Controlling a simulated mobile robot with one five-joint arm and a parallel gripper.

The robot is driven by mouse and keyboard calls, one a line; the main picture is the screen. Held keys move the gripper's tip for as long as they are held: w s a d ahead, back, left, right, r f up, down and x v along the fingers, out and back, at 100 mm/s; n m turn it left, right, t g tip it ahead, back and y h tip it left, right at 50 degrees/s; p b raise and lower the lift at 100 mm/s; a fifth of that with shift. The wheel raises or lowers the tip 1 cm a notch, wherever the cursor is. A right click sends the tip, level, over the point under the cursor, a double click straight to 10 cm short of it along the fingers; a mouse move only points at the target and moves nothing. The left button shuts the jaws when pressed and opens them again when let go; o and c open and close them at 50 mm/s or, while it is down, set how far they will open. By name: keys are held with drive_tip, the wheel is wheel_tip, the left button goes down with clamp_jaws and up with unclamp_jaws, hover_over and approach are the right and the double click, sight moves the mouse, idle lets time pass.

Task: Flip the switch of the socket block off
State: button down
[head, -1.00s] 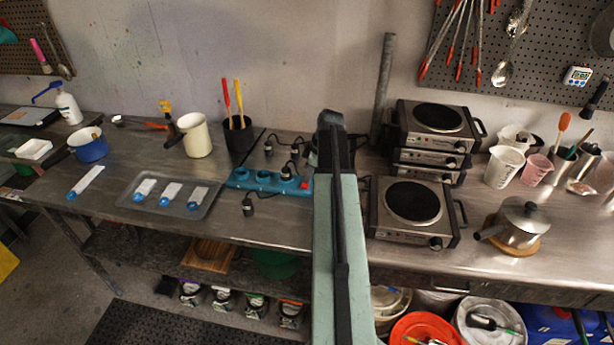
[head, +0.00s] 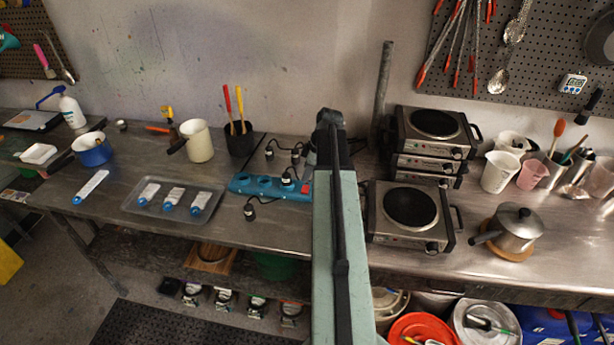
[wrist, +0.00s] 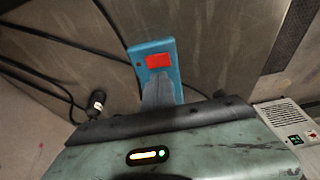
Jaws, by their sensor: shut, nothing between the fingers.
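The blue socket block (head: 242,184) lies on the metal bench just left of my arm in the head view, with black plugs and cables around it. Its red switch (head: 306,190) is at the right end, close beside my arm. In the wrist view the block (wrist: 147,48) shows end-on with the red switch (wrist: 159,60) on top. My gripper (wrist: 158,82) is shut and empty, its grey fingers over the block just below the switch in the picture. I cannot tell whether they touch it, or which way the switch is tipped.
A black plug (wrist: 97,100) and cables lie left of the block in the wrist view. A tray (head: 143,212), a white jug (head: 198,142) and a dark pot (head: 240,141) stand left of it. Hot plates (head: 410,207) stand right of my arm.

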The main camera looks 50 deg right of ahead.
drive_tip(key=w+d+p+v, duration=0.1)
drive_tip(key=p+v, duration=0.7)
drive_tip(key=v, duration=0.2)
drive_tip(key=shift+d, duration=0.4)
drive_tip(key=shift+s, duration=0.1)
drive_tip(key=w+a+f+n+b, duration=0.2)
drive_tip(key=w+a, duration=0.2)
drive_tip(key=a, duration=0.6)
drive_tip(key=w+a+f+n+g+b, duration=0.15)
drive_tip(key=w+a, duration=0.25)
drive_tip(key=a, duration=0.6)
drive_tip(key=w+a+f+n+b, duration=0.2)
drive_tip(key=w+a+f, duration=0.15)
drive_tip(key=a, duration=0.65)
drive_tip(key=s+a+f+m+b, duration=0.1)
drive_tip(key=s+a+m, duration=0.1)
drive_tip(key=a+m, duration=0.2)
drive_tip(key=s+a+f+m+h+b, duration=0.1)
drive_tip(key=s+a+m, duration=0.2)
drive_tip(key=a, duration=0.4)
drive_tip(key=s+a+f+m+g+b, duration=0.1)
drive_tip(key=s+a+m, duration=0.2)
drive_tip(key=a+m, duration=0.2)
drive_tip(key=shift+a+h, duration=0.4)
drive_tip(key=shift+a, duration=0.4)
